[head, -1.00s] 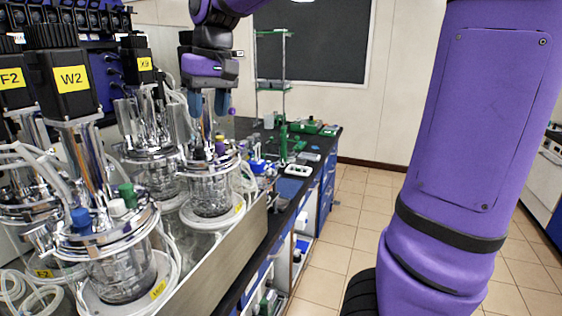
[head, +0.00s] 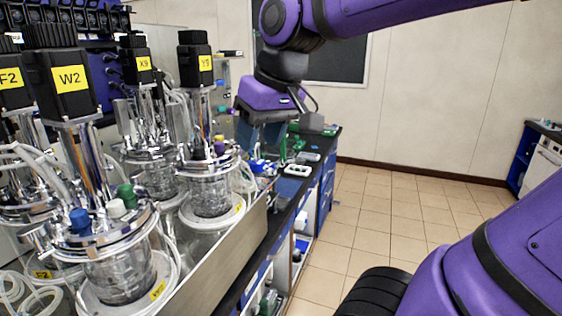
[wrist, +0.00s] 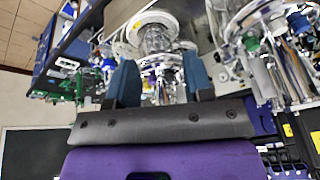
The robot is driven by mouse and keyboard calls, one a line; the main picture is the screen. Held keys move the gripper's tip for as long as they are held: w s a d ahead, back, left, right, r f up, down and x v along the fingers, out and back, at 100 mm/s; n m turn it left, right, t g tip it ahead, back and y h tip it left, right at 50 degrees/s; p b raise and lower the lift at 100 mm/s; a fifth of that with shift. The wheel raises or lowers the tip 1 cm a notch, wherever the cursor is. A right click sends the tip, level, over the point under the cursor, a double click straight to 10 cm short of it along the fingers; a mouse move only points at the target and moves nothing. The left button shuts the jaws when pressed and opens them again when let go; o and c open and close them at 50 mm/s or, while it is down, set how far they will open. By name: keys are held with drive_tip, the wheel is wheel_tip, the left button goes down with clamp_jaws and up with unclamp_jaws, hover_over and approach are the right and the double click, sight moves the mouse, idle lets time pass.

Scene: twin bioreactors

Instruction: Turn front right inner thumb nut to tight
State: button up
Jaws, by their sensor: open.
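Glass bioreactor vessels with steel lids stand along the bench at left in the head view. The front vessel (head: 118,274) is under the motor labelled W2 (head: 66,80). A back right vessel (head: 210,193) is under a motor with a yellow label (head: 195,64). Individual thumb nuts on the lids are too small to tell apart. My gripper (head: 260,138) is open and empty, pointing down, to the right of the back right vessel. In the wrist view its blue fingers (wrist: 162,82) stand apart, with a steel vessel top seen between them, beyond the tips.
A metal-sided tray (head: 225,250) edges the vessels. Tubing loops around their bases. The dark bench (head: 290,192) carries green and white items behind my gripper. The tiled floor (head: 375,205) on the right is clear.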

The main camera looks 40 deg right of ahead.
drive_tip(key=s+f+t, duration=0.1)
drive_tip(key=s+f, duration=0.2)
drive_tip(key=s, duration=0.2)
drive_tip(key=shift+s+h, duration=0.15)
drive_tip(key=shift+h, duration=0.25)
drive_tip(key=shift+f, duration=0.1)
drive_tip(key=shift+s+f, duration=0.35)
drive_tip(key=shift+s, duration=0.05)
idle(1.6)
